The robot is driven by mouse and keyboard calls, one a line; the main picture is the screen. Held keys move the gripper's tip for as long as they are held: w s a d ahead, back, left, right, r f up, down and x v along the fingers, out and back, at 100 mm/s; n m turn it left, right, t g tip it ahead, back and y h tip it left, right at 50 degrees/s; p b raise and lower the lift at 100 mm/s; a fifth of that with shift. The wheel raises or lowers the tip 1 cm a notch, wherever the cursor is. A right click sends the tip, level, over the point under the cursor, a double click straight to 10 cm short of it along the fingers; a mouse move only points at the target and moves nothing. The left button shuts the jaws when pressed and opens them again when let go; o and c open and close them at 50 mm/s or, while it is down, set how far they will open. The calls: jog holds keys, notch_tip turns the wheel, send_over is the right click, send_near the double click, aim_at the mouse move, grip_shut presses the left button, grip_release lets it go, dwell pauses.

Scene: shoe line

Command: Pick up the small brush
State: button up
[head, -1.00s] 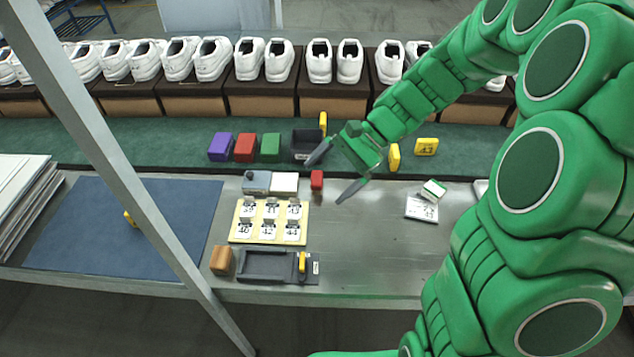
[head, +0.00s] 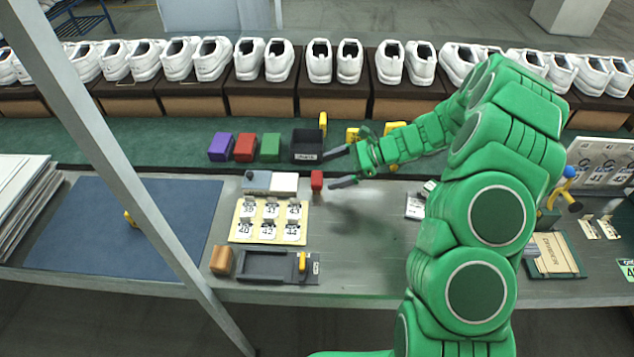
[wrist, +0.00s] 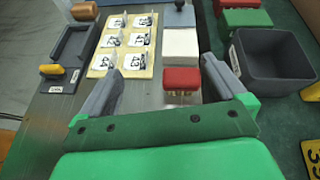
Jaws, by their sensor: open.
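The small brush appears to be the small red block with pale bristles under it (wrist: 181,80); it also stands upright on the metal table in the head view (head: 317,180). My gripper (head: 339,168) is open and empty, just right of the brush, its fingers pointing left. In the wrist view the brush shows between the spread fingers of my gripper (wrist: 163,62), nearer the right finger. I see no contact between them.
A white block (head: 285,183) and a grey block (head: 257,182) stand left of the brush. A dark open bin (head: 307,145) is behind it. A yellow board with number cards (head: 237,236) and a dark tray (head: 265,278) are in front. The table centre is clear.

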aim_at(317, 180)
jog(key=w+f, duration=0.1)
jog(key=d+f+m, duration=0.1)
jog(key=f, duration=0.1)
jog(key=w+f+m+t, duration=0.1)
jog(key=f, duration=0.1)
jog(key=shift+w+d, duration=0.3)
jog(key=shift+d, duration=0.05)
jog(key=shift+x, duration=3.85)
jog(key=shift+w, duration=0.15)
jog(key=shift+c, duration=0.5)
jog(key=c, duration=1)
